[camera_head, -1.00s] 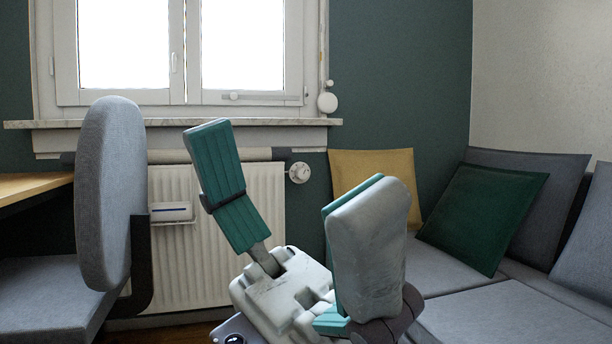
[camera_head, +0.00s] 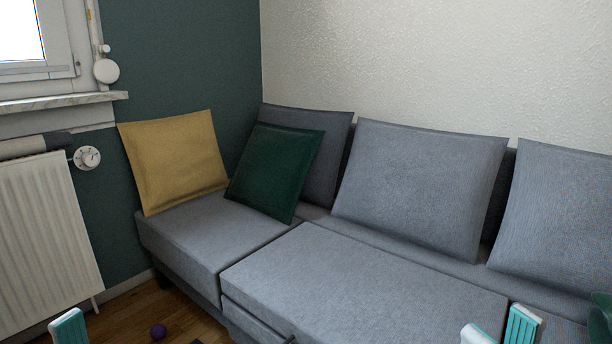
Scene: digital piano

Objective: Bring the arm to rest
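My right gripper (camera_head: 501,331) shows at the bottom edge, right of the middle. Only the tips of its two teal-lined, pale fingers are in the picture. They stand apart with a gap between them, and nothing shows in it. One teal-and-white fingertip of my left gripper (camera_head: 69,326) shows at the bottom left. The rest of it is below the picture, so its opening cannot be told. Both arms are out of view.
A grey sofa (camera_head: 325,268) fills the middle and right, with grey cushions, a yellow cushion (camera_head: 175,160) and a green cushion (camera_head: 275,172). A radiator (camera_head: 45,235) stands left. A purple ball (camera_head: 158,331) lies on the wooden floor (camera_head: 125,318).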

